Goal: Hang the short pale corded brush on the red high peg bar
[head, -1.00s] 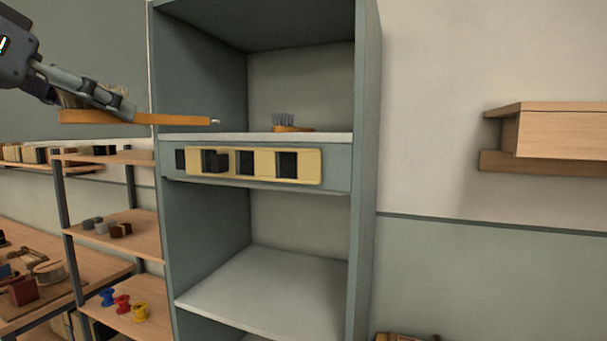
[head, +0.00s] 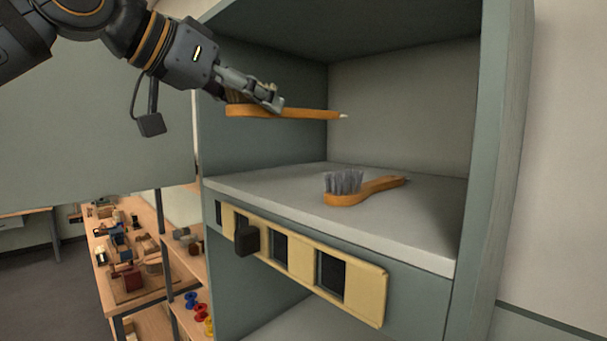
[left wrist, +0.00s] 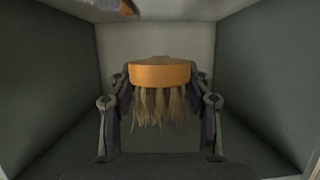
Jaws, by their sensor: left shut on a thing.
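My left gripper (head: 268,100) is shut on a brush (head: 305,113) with an orange wooden handle and pale tan bristles. It holds the brush level in the air at the upper compartment of the cabinet, handle pointing right. A small pale bit, maybe cord, shows at the handle's end. In the left wrist view the brush head (left wrist: 160,73) sits between the two fingers, its pale bristles spread between them. The red high peg bar is not in view. My right gripper is not in view.
A second brush (head: 375,187) with grey bristles lies on the cabinet shelf (head: 420,225), below and right of the held one. A yellow panel (head: 300,260) with dark square openings fronts the shelf. Wooden racks (head: 180,265) with small parts stand at lower left.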

